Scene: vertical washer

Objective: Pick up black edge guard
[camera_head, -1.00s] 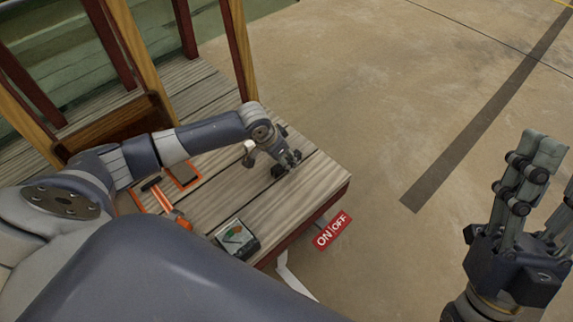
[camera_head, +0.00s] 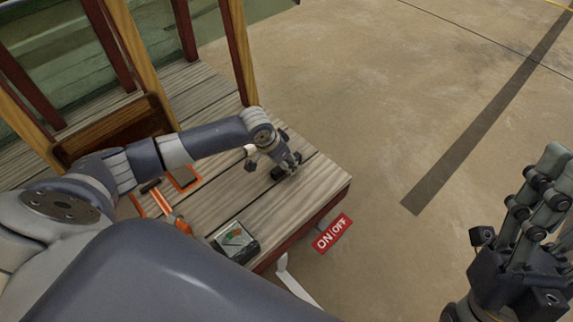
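My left gripper (camera_head: 287,163) reaches down over the plank platform, close to its right end. A small dark object (camera_head: 278,173), perhaps the black edge guard, shows on the planks right at its fingertips. The gripper covers part of it, and I cannot tell whether the fingers are around it or only touching it. Another dark piece (camera_head: 250,165) beside the gripper looks like part of the gripper itself. My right gripper (camera_head: 540,195) is at the right edge over bare floor, partly cut off, its fingers spread and empty.
The plank platform (camera_head: 317,183) carries a small gauge box (camera_head: 236,241), an orange-handled tool (camera_head: 166,207) and an orange frame (camera_head: 184,180). A red ON/OFF sign (camera_head: 333,233) hangs off its edge. Wooden posts (camera_head: 237,55) stand behind. The floor to the right is clear.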

